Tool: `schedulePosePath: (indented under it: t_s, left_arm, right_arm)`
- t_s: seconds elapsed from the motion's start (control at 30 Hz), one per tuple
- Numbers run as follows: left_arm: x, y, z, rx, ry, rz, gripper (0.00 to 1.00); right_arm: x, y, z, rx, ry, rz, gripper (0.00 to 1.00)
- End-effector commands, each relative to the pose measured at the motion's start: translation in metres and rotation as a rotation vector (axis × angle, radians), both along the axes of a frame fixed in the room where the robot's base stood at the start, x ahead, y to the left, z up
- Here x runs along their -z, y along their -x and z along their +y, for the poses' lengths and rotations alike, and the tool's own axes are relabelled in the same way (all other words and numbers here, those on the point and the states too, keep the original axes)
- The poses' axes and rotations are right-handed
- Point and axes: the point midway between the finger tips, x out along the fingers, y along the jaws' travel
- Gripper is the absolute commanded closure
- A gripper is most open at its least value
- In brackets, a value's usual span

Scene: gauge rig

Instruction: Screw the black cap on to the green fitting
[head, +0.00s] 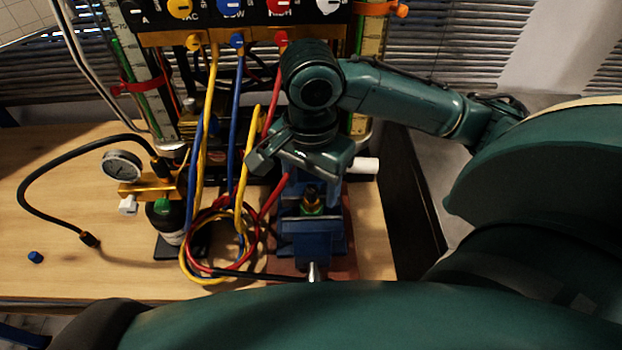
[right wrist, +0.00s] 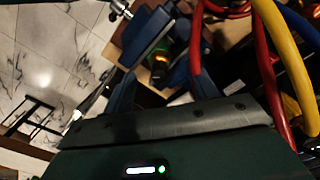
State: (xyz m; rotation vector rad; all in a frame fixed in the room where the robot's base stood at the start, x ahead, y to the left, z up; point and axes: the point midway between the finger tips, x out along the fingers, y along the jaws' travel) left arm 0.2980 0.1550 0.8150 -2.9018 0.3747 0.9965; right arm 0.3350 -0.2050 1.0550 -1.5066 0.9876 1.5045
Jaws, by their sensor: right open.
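The green fitting (head: 312,209) stands upright in a blue vise (head: 310,231), with a dark, brassy top above its green ring. I cannot tell whether that dark part is the black cap, and I make out no separate black cap elsewhere. My right gripper (head: 301,166) is open, just above and behind the fitting in the head view. In the right wrist view the fitting (right wrist: 160,63) shows between and beyond the spread fingers, apart from them. My left gripper is not in view.
Red, blue and yellow hoses (head: 216,240) loop just left of the vise. A pressure gauge (head: 122,166) on a brass block and a black hose lie farther left. A small blue cap (head: 35,257) lies on the wooden bench (head: 60,190). A manifold panel stands behind.

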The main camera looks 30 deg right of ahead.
Motion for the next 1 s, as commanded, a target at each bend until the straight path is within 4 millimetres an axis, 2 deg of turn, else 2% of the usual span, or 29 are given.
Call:
schedulePosePath:
  t_s: [0.37,0.47,1.0]
  left_arm:
    - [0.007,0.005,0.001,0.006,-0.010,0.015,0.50]
    - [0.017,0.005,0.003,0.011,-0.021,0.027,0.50]
    - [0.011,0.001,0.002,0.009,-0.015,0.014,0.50]
  right_arm:
    - [0.000,0.000,0.000,0.000,0.001,0.000,0.42]
    - [-0.019,-0.002,0.000,0.000,0.000,-0.009,0.42]
    - [-0.109,-0.001,0.000,0.001,0.001,-0.005,0.42]
